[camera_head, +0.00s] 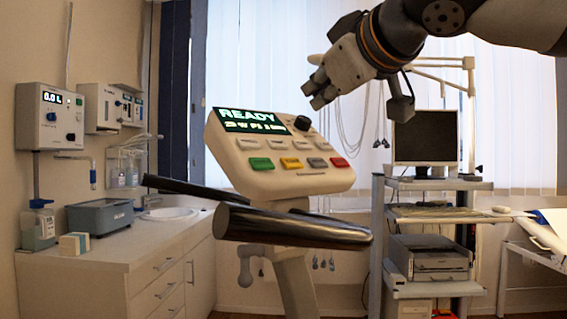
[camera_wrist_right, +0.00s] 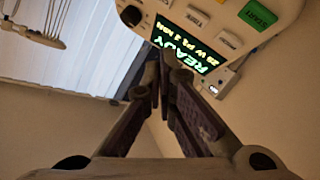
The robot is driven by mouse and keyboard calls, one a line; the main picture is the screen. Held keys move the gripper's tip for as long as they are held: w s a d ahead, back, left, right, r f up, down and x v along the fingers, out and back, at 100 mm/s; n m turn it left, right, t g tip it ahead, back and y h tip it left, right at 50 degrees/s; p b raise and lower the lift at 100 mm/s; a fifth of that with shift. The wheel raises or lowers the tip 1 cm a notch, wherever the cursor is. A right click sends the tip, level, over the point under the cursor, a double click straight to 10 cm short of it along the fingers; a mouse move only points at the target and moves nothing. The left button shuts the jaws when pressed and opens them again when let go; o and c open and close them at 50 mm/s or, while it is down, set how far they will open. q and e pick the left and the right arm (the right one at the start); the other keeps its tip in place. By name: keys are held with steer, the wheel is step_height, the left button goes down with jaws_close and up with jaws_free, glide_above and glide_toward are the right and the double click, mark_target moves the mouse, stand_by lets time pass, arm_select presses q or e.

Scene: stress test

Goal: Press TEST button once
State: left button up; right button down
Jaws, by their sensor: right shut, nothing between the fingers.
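The console (camera_head: 275,158) is a cream panel tilted on a post, and its lit display (camera_head: 250,121) reads READY. It has a black knob (camera_head: 302,123), a row of pale keys (camera_head: 276,143), and a lower row of green (camera_head: 261,164), yellow (camera_head: 291,163), grey (camera_head: 317,162) and red (camera_head: 338,162) buttons. My left gripper is not in view.
Dark handlebars (camera_head: 290,227) stick out below the console. A trolley (camera_head: 430,290) with a monitor (camera_head: 425,137) and a printer stands at the right. A counter (camera_head: 110,245) with a sink is at the left. The space above the console's keys looks clear.

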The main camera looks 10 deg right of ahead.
mark_target(292, 163)
steer(key=w+f, duration=0.1)
steer(key=f, duration=0.1)
steer(key=w+a+f, duration=0.1)
steer(key=w+f, duration=0.1)
steer(key=w+a+f, duration=0.1)
steer(key=f, duration=0.2)
steer(key=shift+w+b, duration=0.2)
steer(key=shift+b, duration=0.1)
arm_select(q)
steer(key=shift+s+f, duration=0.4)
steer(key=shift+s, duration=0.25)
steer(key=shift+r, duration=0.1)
arm_select(e)
steer(key=shift+a, duration=0.1)
stand_by(0.6)
